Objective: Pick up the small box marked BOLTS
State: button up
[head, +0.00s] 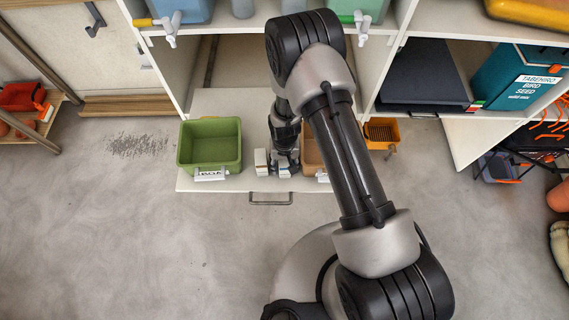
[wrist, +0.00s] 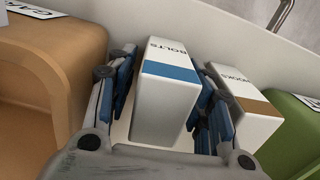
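The small white box marked BOLTS (wrist: 167,92), with a blue stripe, stands between the fingers of my gripper (wrist: 164,100) in the wrist view. The fingers are spread on both sides of it, with a narrow gap showing at the left; contact at the right is unclear. A similar white box with a brown stripe, its label reading like HOOKS (wrist: 243,108), stands just right of the right finger. In the head view my gripper (head: 285,160) reaches down to the pulled-out drawer board, over the BOLTS box (head: 284,172), which it partly hides.
A green bin (head: 210,145) stands left of the boxes, and a tan bin (head: 312,155) stands right, partly behind my arm. In the wrist view the tan bin (wrist: 50,60) is close to the left finger. The drawer (head: 240,184) has a front handle (head: 271,199). The floor in front is clear.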

jog(key=c, duration=0.9)
jog(key=shift+c, duration=0.2)
